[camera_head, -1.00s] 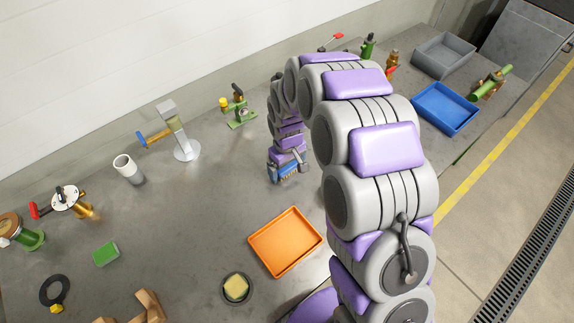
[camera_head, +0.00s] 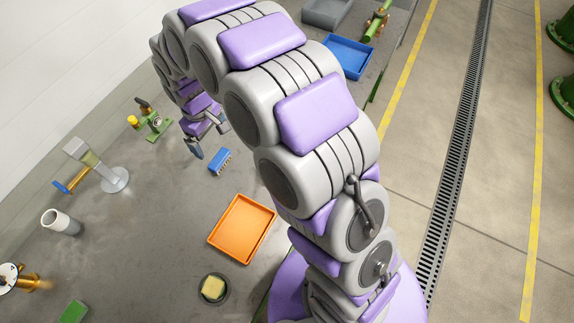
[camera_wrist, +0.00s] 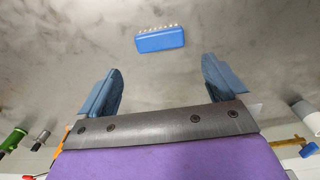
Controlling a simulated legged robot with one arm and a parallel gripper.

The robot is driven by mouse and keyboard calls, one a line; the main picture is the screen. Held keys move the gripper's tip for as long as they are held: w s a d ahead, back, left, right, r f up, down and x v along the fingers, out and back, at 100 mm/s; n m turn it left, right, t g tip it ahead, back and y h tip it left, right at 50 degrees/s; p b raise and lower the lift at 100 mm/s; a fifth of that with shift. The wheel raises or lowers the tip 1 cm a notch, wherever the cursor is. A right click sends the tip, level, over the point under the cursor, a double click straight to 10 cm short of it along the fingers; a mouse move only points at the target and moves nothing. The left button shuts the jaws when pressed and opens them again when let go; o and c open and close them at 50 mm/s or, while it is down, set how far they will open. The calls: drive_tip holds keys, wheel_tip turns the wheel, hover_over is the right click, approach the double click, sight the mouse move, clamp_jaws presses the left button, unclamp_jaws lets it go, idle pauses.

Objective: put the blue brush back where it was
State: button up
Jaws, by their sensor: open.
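The blue brush (camera_head: 220,160) lies on the grey table, a short way beyond the orange tray. My gripper (camera_head: 207,138) is open and empty, just above and to the left of the brush, apart from it. In the wrist view the brush (camera_wrist: 160,40) lies ahead of the two spread fingers of my gripper (camera_wrist: 162,92), about midway between them. Its pale bristles show along its upper edge there. Nothing is between the fingers.
The orange tray (camera_head: 243,229) and a round dish with a yellow block (camera_head: 213,288) stand nearer. A metal stand (camera_head: 112,179), a grey-white cup (camera_head: 61,222) and a green valve piece (camera_head: 153,124) are to the left. A blue tray (camera_head: 346,57) is at the back right.

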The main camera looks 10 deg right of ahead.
drive_tip(key=s+d+r+m, duration=0.4)
drive_tip(key=s+d+r, duration=0.7)
drive_tip(key=d, duration=0.4)
drive_tip(key=s+d+r+m+g, duration=0.1)
drive_tip(key=s+d, duration=0.3)
drive_tip(key=s, duration=0.6)
drive_tip(key=s+d+r+m, duration=0.1)
drive_tip(key=s+d+m, duration=0.3)
drive_tip(key=s, duration=0.6)
drive_tip(key=shift+m+g, duration=0.3)
drive_tip(key=shift+g, duration=0.1)
